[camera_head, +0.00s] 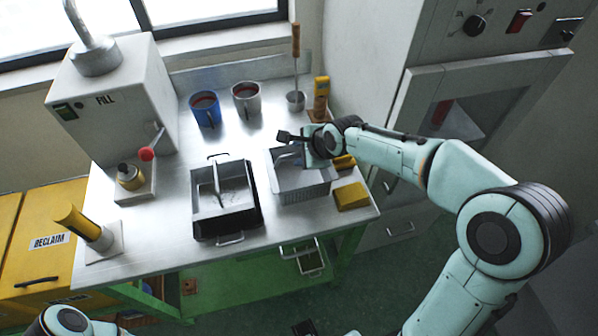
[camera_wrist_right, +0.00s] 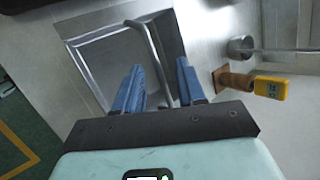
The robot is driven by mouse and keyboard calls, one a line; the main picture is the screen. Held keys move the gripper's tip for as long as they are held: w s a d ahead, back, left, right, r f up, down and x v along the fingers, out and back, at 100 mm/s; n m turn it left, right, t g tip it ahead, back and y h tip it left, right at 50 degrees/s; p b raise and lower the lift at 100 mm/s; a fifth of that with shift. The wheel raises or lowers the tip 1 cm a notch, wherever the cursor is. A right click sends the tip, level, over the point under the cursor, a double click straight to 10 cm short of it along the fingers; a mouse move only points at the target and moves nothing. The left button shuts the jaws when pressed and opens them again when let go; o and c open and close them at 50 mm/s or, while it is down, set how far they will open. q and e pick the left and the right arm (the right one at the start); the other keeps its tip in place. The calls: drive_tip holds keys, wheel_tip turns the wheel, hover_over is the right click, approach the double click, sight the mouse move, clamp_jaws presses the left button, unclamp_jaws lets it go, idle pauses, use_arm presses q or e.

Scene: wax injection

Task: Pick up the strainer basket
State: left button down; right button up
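The strainer basket is a grey metal basket (camera_head: 305,194) on the right part of the steel bench, with a bar-like handle over it. In the right wrist view its handle (camera_wrist_right: 152,50) runs down between my two blue fingers, and its inside (camera_wrist_right: 98,62) shows behind them. My right gripper (camera_head: 287,136) is at the basket's far side; it also shows in the right wrist view (camera_wrist_right: 160,82). Its fingers are apart, with gaps visible on both sides of the handle. Part of my left arm shows at the bottom left; its gripper is out of view.
A dark-rimmed tray (camera_head: 254,218) with a divider and handles stands left of the basket. A yellow block (camera_head: 351,196) sits close on its right. Behind are a blue mug (camera_head: 206,110), a grey mug (camera_head: 247,99), a ladle (camera_head: 296,70) and a yellow instrument (camera_head: 321,92).

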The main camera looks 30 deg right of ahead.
drive_tip(key=x, duration=0.3)
drive_tip(key=shift+w+f, duration=0.2)
drive_tip(key=shift+f, duration=0.15)
clamp_jaws()
drive_tip(key=shift+s, duration=0.1)
